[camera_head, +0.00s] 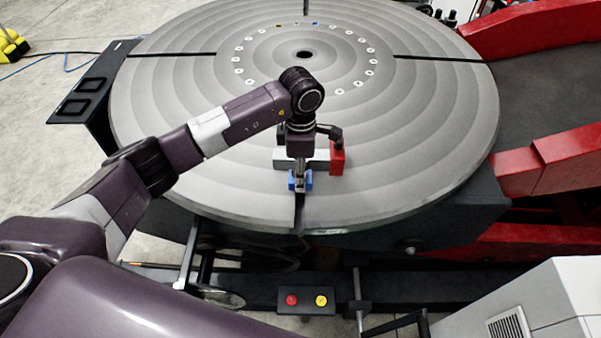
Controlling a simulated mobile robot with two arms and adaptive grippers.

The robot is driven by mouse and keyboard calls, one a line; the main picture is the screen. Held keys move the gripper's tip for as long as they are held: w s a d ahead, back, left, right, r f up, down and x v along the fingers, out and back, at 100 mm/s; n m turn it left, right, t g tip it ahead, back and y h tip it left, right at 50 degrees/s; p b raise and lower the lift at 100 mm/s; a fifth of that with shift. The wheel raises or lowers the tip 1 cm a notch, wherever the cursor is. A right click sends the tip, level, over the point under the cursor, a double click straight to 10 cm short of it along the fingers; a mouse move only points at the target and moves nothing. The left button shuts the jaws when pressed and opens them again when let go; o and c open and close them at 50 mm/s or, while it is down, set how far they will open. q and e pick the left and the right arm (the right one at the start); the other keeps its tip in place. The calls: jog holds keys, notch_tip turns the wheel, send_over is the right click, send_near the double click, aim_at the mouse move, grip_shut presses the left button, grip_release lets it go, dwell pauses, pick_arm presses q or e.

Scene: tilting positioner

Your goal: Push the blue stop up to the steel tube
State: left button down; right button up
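The blue stop (308,181) sits near the front of the round turntable, by the front radial slot. The light grey steel tube (284,160) lies crosswise just behind it, with a red block (338,160) at its right end. My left gripper (299,184) points down at the blue stop, and its fingertips overlap the stop's middle. They are close together, but whether they grip, touch or only stand in front of the stop is unclear. My wrist hides part of the tube, and the gap between stop and tube is hard to judge. My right gripper is not in view.
The large grey turntable (430,130) has radial slots and a ring of small discs; most of its surface is clear. A black clamp-like part (329,132) rises behind the tube. A button box (306,300) stands below the front edge. Red frame beams (570,160) are at right.

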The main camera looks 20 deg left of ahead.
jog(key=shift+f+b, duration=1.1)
jog(key=shift+b, duration=0.05)
dwell(2.5)
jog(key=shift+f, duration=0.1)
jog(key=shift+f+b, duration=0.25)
jog(key=shift+b, duration=0.1)
dwell(0.7)
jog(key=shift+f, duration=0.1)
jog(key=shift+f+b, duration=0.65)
jog(key=shift+b, duration=0.1)
dwell(2.4)
